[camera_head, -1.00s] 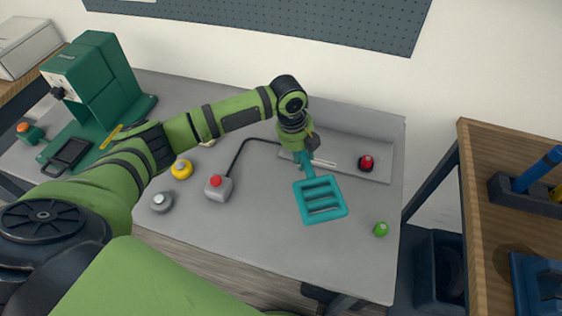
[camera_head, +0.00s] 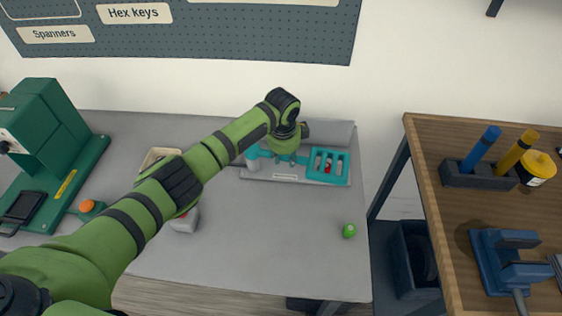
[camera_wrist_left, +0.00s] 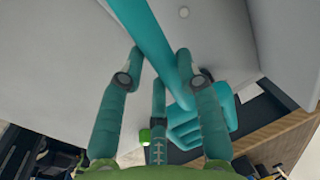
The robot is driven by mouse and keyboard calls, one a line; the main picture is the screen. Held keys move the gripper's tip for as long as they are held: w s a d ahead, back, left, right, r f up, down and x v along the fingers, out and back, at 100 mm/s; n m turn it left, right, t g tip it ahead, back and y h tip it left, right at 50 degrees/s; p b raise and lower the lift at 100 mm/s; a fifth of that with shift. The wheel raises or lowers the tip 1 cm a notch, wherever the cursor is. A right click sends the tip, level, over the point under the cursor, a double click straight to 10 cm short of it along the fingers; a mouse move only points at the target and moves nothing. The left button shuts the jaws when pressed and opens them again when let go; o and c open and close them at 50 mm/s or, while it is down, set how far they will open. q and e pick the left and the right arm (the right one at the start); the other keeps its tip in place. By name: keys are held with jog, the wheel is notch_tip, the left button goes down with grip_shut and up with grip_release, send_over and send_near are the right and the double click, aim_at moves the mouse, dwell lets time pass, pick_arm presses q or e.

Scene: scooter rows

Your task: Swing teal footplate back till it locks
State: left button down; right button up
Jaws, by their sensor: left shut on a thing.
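The teal footplate (camera_head: 343,166) is a slotted plate on a teal arm. It lies over the right part of the shallow grey tray (camera_head: 255,176) at the back of the bench, pointing right. Its arm and plate also show in the wrist view (camera_wrist_left: 150,35), the arm running between my fingers. My left gripper (camera_head: 283,158) is shut on the teal arm, left of the slotted plate; in the wrist view its fingers (camera_wrist_left: 160,60) stand either side of it. A red knob (camera_head: 328,168) shows through the slots. Whether the plate is locked cannot be told. My right gripper is not in view.
A green knob (camera_head: 348,230) stands near the bench's front right. A green press (camera_head: 45,150) stands at the left. A wooden table (camera_head: 470,215) at the right holds a blue vice (camera_head: 495,255).

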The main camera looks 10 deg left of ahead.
pick_arm(q)
jog(key=shift+w+n+b, duration=0.35)
jog(key=shift+w+n, duration=0.4)
jog(key=shift+n, duration=0.05)
jog(key=shift+a, duration=0.1)
jog(key=c, duration=0.8)
grip_release()
jog(key=shift+w, duration=0.1)
jog(key=shift+c, duration=0.2)
notch_tip(320, 180, up, 12)
jog(key=s, duration=0.2)
jog(key=shift+s+d+f, duration=0.15)
jog(key=shift+d, duration=0.05)
